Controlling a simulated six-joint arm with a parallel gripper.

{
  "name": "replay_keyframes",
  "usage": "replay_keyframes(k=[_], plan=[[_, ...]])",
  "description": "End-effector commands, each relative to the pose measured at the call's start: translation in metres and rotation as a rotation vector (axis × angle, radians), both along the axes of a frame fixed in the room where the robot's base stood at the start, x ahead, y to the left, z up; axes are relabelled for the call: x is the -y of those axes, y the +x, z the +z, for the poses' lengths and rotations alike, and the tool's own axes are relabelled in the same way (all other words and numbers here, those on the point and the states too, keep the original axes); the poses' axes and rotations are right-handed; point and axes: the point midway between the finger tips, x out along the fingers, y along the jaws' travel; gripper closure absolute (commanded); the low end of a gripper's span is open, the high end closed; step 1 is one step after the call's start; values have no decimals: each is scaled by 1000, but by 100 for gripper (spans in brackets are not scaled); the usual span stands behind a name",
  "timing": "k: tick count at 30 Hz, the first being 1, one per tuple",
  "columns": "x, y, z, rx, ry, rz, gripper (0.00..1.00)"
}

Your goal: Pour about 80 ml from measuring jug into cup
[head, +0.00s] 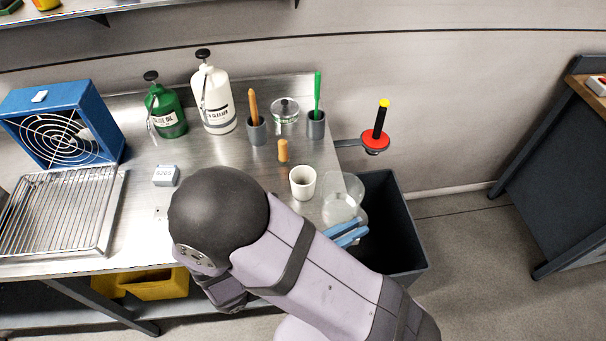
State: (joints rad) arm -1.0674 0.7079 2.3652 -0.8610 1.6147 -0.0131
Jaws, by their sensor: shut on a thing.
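The white cup (302,182) stands upright on the steel bench near its right end. The clear measuring jug (341,208) is just to the right of the cup, at the bench's right edge. My gripper (346,234) shows as blue fingers at the near side of the jug, shut on it. My arm link hides part of the gripper and of the area below it. The jug is see-through and small here, so I cannot tell its liquid level, its exact tilt, or whether it touches the cup. The cup's contents are not clear.
A cork-coloured peg (283,151) stands behind the cup. Pots with tools, a lidded glass jar (285,113) and green (166,112) and white (213,98) pump bottles stand farther back. A dark bin (398,225) is right of the bench. A scale-like box (165,175) sits left.

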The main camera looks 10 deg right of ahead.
Motion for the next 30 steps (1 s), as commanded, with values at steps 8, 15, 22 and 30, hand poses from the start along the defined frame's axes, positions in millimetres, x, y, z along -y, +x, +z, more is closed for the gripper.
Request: replay_keyframes(k=[8, 15, 22, 30], plan=[[0, 0, -44, 0, -4, 0, 100], [0, 0, -62, 0, -2, 0, 100], [0, 0, -66, 2, -2, 0, 100], [-1, 0, -63, -12, -7, 10, 100]])
